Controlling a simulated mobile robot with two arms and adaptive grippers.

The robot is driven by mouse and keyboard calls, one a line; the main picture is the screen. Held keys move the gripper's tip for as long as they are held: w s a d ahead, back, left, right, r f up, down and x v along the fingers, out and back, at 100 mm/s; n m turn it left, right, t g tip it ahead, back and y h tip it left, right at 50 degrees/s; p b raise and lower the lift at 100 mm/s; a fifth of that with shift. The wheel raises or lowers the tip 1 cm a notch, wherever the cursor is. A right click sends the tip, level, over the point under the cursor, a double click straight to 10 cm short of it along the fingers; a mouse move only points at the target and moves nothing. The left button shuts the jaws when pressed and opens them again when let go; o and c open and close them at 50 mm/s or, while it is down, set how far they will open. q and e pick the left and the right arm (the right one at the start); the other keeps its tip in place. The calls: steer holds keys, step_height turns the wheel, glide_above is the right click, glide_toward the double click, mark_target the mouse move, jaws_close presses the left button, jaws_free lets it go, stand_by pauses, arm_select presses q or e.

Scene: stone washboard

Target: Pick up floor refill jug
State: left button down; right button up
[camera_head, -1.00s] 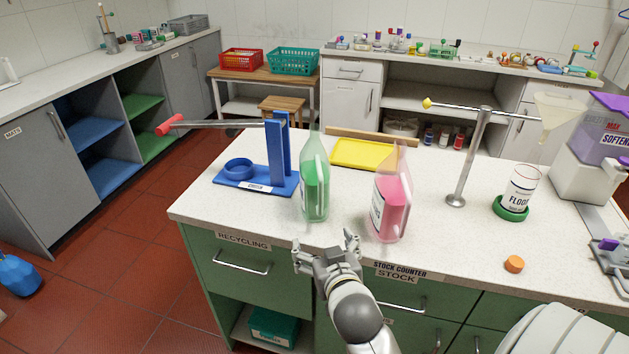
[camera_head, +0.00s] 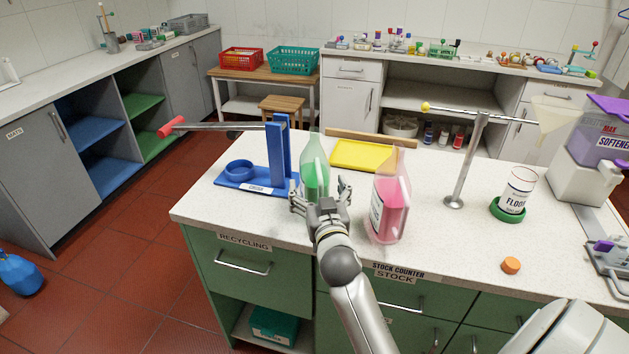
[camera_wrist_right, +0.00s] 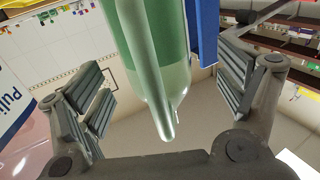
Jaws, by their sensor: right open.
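A clear jug with green liquid (camera_head: 315,172) stands upright on the counter; no label on it is readable. A similar jug with pink liquid (camera_head: 390,212) stands to its right. I cannot tell for certain which one is the floor refill jug. My right gripper (camera_head: 321,195) is open, with its fingers at either side of the green jug, hiding its lower part. In the right wrist view the green jug (camera_wrist_right: 155,50) lies between the spread fingers, with gaps at both sides. The left gripper is not in view.
A blue press stand (camera_head: 277,155) is close behind and left of the green jug. A yellow tray (camera_head: 360,155) lies behind. A metal post (camera_head: 468,165), a container marked FLOOR (camera_head: 518,190) and an orange cap (camera_head: 511,265) are to the right.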

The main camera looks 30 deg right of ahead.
mark_target(316, 179)
steer(key=shift+p+x, duration=0.4)
steer(key=shift+x, duration=1.55)
steer(key=shift+s+d, duration=0.1)
steer(key=shift+d, duration=0.1)
steer(key=c, duration=1.6)
steer(key=shift+r, duration=0.15)
steer(key=shift+c, duration=1.1)
